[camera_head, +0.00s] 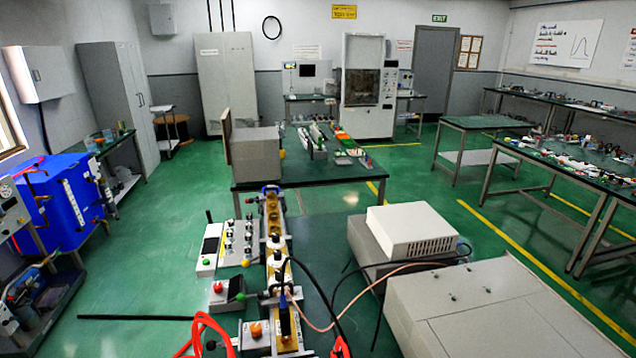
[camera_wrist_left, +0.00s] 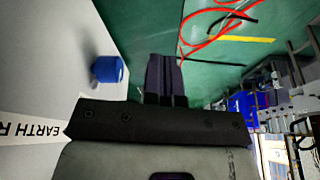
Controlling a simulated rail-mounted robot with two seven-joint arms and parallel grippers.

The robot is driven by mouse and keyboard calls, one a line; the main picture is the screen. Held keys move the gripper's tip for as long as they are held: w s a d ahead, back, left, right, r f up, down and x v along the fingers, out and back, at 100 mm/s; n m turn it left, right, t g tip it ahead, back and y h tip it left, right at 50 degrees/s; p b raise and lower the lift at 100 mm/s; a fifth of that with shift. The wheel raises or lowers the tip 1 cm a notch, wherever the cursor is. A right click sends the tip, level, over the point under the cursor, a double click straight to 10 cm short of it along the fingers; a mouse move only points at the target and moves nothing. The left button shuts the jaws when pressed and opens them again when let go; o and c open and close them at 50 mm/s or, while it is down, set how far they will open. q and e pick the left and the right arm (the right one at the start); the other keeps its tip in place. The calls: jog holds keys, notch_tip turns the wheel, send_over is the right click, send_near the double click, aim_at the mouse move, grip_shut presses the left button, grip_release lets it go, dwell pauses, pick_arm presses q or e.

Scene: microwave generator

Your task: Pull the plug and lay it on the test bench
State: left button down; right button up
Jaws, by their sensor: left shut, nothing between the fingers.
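In the left wrist view, my left gripper (camera_wrist_left: 165,78) has its dark fingers closed together and empty. A short blue round piece (camera_wrist_left: 108,69) stands out from a pale grey panel to the left of the fingers, apart from them. It may be the plug; I cannot tell for sure. A near bench (camera_head: 322,236) with a dark green top carries a brass waveguide line (camera_head: 273,245) with black and tan cables in the head view. Neither gripper shows in the head view.
A label reading "EARTH R" (camera_wrist_left: 30,130) is on the panel. Red cable (camera_wrist_left: 212,35) lies on the green floor. A blue tank (camera_head: 70,205) is at left.

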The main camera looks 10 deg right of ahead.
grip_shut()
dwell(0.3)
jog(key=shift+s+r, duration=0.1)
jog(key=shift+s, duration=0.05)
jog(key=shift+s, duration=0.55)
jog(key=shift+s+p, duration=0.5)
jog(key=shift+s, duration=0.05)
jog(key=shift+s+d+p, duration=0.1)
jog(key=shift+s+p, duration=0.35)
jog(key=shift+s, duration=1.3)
